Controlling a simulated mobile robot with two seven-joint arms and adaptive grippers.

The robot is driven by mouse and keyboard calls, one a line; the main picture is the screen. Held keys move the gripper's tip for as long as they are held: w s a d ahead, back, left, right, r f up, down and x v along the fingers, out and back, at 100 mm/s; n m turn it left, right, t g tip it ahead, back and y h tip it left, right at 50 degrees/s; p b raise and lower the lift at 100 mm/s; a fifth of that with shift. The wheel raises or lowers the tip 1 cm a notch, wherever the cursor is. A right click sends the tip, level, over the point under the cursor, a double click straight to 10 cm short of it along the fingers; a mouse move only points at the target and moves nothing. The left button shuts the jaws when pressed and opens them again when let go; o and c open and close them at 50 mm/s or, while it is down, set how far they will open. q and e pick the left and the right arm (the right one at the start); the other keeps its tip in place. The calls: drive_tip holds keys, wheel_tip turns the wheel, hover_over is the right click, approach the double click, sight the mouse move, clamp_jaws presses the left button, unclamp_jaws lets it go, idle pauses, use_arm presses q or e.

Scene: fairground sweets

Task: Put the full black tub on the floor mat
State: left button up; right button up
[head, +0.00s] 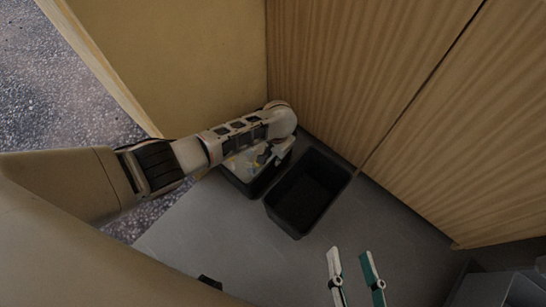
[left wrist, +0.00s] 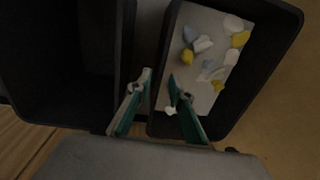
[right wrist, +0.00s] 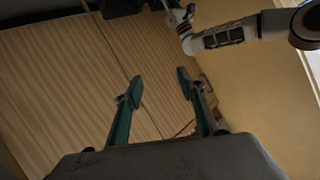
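The full black tub (head: 250,190) stands at the back left of a grey surface, partly hidden by my left arm. In the left wrist view the full tub (left wrist: 262,75) holds white, yellow and bluish pieces on a pale bottom. My left gripper (left wrist: 160,76) is at its side wall, one finger inside the tub and one outside. The fingers are apart; firm contact with the wall is not clear. My right gripper (head: 350,255) is open and empty, in front of the tubs. It also shows in the right wrist view (right wrist: 159,76). I cannot make out a floor mat.
An empty black tub (head: 275,206) stands close beside the full one, with a narrow gap. Wooden panels (head: 360,75) rise behind, and a tan wall (head: 190,60) at the left. Speckled ground (head: 60,90) lies beyond the left edge.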

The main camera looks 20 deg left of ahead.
use_arm(q)
drive_tip(key=r+p, duration=0.1)
drive_tip(key=r, duration=0.1)
drive_tip(key=w+r+p, duration=0.1)
drive_tip(key=r, duration=0.2)
drive_tip(key=shift+w+d+r, duration=0.1)
drive_tip(key=shift+d+r, duration=0.1)
drive_tip(key=shift+r, duration=0.15)
drive_tip(key=r+p, duration=0.1)
drive_tip(key=r, duration=0.1)
drive_tip(key=s+r+p, duration=0.1)
drive_tip(key=r+p, duration=0.1)
drive_tip(key=shift+s+d+r, duration=0.2)
drive_tip(key=shift+r, duration=0.2)
use_arm(e)
drive_tip(key=d+f+n+g+h, duration=0.1)
drive_tip(key=d+n, duration=0.2)
drive_tip(key=d, duration=0.3)
drive_tip(key=shift+n, duration=0.3)
use_arm(q)
drive_tip(key=shift+w+r, duration=0.1)
drive_tip(key=shift+r, duration=0.05)
use_arm(e)
drive_tip(key=shift+r, duration=0.1)
